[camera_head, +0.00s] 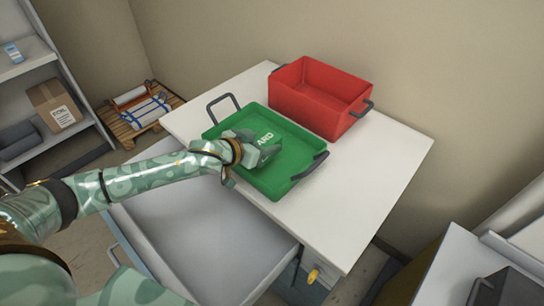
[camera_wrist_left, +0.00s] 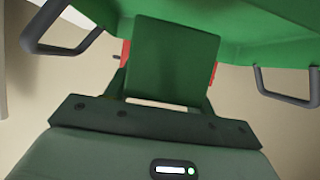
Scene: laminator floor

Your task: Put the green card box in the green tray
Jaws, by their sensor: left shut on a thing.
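The green card box (camera_head: 265,139), with white lettering partly hidden, is over the inside of the green tray (camera_head: 298,160) in the head view. My left gripper (camera_head: 252,152) is shut on it. In the left wrist view the plain green face of the box (camera_wrist_left: 174,60) shows between the fingers, with the green tray (camera_wrist_left: 245,30) beyond it. I cannot tell whether the box touches the tray floor. The tray lies on the white tabletop and has dark handles at two ends. My right gripper is not in view.
A red bin (camera_head: 320,97) with dark handles stands behind the tray on the white table (camera_head: 375,175). An open grey drawer (camera_head: 205,235) sticks out below the near side. The tabletop's right part is clear. Shelves with a cardboard box (camera_head: 54,106) stand at the left.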

